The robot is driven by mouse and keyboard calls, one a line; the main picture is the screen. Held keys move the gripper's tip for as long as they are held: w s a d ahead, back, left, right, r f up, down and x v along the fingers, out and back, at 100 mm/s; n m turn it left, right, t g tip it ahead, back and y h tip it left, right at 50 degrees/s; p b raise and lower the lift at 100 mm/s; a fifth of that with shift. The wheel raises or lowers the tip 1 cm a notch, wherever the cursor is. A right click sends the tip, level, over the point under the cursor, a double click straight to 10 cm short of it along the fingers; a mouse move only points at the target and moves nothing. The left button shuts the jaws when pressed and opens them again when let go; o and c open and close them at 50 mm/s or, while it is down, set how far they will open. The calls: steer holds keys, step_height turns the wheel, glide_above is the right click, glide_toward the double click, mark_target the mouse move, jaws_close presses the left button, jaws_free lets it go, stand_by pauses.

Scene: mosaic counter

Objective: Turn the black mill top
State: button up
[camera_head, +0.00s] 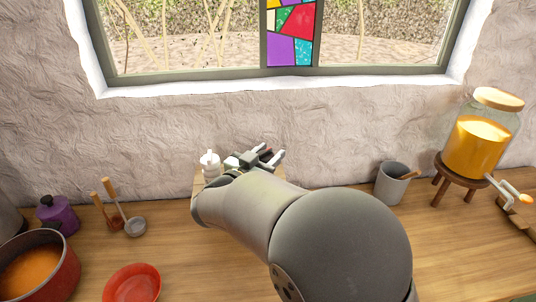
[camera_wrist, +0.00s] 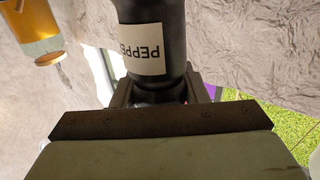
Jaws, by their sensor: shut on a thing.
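The black mill (camera_wrist: 157,12) fills the upper middle of the wrist view, with a pale label reading "PEPPE" upside down. Its top end (camera_wrist: 160,92) sits between the two fingers of my gripper (camera_wrist: 158,88), which is shut on it. In the head view my gripper (camera_head: 256,157) is near the back wall, below the window. The black mill cannot be made out there, as my arm and gripper cover that spot.
A white-topped mill (camera_head: 210,161) stands just left of my gripper on a wooden board (camera_head: 196,184). A grey cup (camera_head: 391,184) and a jar of orange liquid (camera_head: 476,146) on a stool stand right. A red pot (camera_head: 62,277), red bowl (camera_head: 133,284) and purple jar (camera_head: 56,216) are left.

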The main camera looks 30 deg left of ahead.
steer(key=o, duration=1)
steer(key=s+b, duration=0.3)
steer(key=s, duration=1.4)
steer(key=shift+s, duration=0.2)
steer(key=shift+d, duration=0.1)
